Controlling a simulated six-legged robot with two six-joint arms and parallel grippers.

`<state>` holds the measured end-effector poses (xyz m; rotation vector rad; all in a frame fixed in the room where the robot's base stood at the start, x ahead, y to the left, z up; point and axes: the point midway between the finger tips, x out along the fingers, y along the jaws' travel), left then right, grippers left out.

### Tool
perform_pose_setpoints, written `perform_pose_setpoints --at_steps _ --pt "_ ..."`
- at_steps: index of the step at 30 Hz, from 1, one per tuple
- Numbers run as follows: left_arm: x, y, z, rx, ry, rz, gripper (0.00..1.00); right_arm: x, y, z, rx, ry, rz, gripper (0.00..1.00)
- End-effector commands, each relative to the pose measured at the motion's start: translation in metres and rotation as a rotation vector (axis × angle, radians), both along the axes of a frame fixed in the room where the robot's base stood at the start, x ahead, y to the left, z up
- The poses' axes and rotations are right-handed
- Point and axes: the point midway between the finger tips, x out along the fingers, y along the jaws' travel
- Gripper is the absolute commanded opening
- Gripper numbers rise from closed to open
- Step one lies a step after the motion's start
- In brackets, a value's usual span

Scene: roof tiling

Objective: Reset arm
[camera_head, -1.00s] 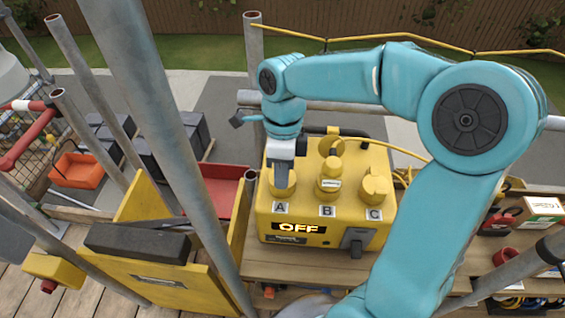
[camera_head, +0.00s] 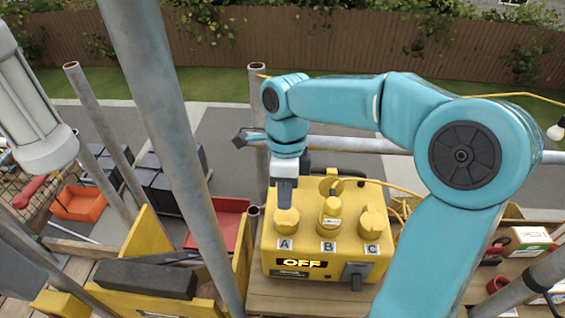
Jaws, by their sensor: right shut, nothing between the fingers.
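My right arm, in teal, reaches in from the right of the head view and bends down over a yellow box (camera_head: 350,246). My right gripper (camera_head: 286,203) is shut and empty, pointing down at knob A (camera_head: 286,222); I cannot tell whether it touches it. Knob B (camera_head: 330,220) and knob C (camera_head: 372,222) sit to the right of it. The box's display (camera_head: 302,264) reads OFF. A grey lever (camera_head: 356,275) is on the box's front. My left gripper is not in view.
Grey scaffold poles (camera_head: 165,130) rise at the left and a horizontal rail (camera_head: 350,145) runs behind the box. A red tray (camera_head: 218,228) and orange crate (camera_head: 78,203) lie beyond. A small carton (camera_head: 528,240) stands at right.

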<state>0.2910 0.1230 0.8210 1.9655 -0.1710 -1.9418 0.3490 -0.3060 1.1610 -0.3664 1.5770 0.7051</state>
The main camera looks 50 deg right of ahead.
Motion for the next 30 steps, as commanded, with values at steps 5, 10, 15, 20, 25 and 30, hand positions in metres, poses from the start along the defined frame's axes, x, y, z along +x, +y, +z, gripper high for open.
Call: perform_pose_setpoints --at_steps 5,10,15,20,25,30 --pt "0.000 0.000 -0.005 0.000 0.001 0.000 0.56 0.000 -0.002 0.034 -0.001 -0.004 0.002 0.00" --pt "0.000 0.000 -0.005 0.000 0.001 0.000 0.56 0.001 -0.003 0.064 0.000 -0.003 0.002 0.00" --pt "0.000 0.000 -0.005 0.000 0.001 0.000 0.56 0.000 -0.004 0.078 0.000 0.000 0.001 0.00" --pt "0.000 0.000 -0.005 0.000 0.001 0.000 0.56 0.000 -0.003 0.080 0.000 0.001 0.000 0.00" --pt "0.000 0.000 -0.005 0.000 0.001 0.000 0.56 -0.001 -0.003 0.080 0.000 0.001 0.000 0.00" --pt "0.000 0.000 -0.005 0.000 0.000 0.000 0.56 -0.003 -0.002 0.080 0.001 0.001 0.000 0.00"
